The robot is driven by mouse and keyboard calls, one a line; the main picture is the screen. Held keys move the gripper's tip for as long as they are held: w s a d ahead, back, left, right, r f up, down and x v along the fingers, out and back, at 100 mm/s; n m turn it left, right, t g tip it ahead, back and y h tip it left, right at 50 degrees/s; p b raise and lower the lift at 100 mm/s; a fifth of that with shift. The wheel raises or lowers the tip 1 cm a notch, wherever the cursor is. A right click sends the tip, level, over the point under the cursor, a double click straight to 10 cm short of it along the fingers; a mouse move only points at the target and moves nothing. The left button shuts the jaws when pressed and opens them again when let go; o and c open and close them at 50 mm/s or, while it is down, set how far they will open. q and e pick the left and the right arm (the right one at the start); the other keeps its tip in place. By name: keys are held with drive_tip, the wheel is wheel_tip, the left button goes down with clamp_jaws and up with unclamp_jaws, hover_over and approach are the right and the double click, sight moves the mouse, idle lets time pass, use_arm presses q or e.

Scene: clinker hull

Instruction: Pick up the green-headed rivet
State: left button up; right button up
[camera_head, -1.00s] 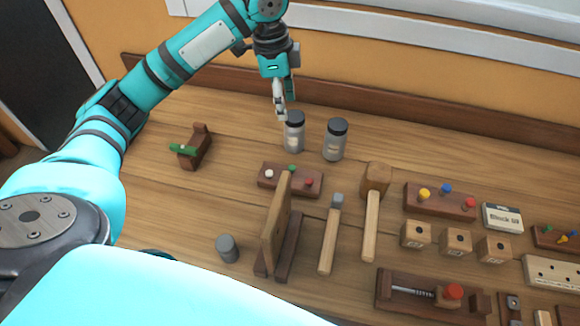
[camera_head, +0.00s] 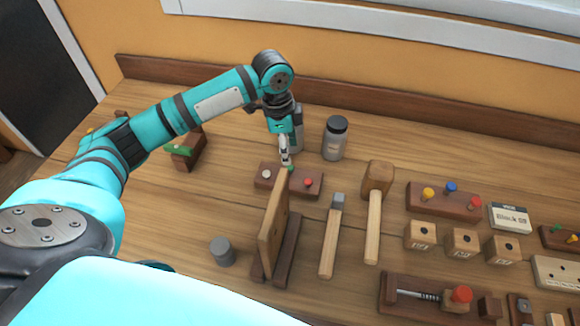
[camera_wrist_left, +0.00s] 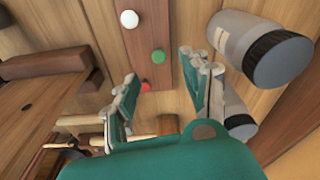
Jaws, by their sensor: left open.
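The green-headed rivet (camera_head: 290,168) stands in a small dark wooden rack (camera_head: 313,191), between a white-headed rivet (camera_head: 266,174) and a red-headed rivet (camera_head: 308,182). In the left wrist view the green head (camera_wrist_left: 158,55) shows clear, just beyond the fingertips. My left gripper (camera_head: 285,161) points down close above the green head and partly covers it in the head view. Its fingers (camera_wrist_left: 160,75) are open and apart, with nothing between them. My right gripper is not in view.
A grey jar (camera_head: 335,139) stands right of the gripper, with another jar (camera_head: 298,125) partly hidden behind it. An upright board (camera_head: 272,235) stands in front of the rack. A hammer (camera_head: 332,235) and mallet (camera_head: 374,215) lie right; another rivet rack (camera_head: 443,201) is beyond.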

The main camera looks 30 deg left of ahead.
sight(290, 167)
use_arm(q)
drive_tip(key=shift+d+f, duration=0.15)
drive_tip(key=shift+f, duration=0.55)
wheel_tip(290, 167, down, 4)
drive_tip(key=shift+d+f+p, duration=0.1)
drive_tip(key=shift+d+p, duration=0.05)
drive_tip(key=shift+p, duration=0.65)
drive_tip(key=shift+w+f, duration=0.1)
drive_tip(key=shift+f, duration=0.45)
clamp_jaws()
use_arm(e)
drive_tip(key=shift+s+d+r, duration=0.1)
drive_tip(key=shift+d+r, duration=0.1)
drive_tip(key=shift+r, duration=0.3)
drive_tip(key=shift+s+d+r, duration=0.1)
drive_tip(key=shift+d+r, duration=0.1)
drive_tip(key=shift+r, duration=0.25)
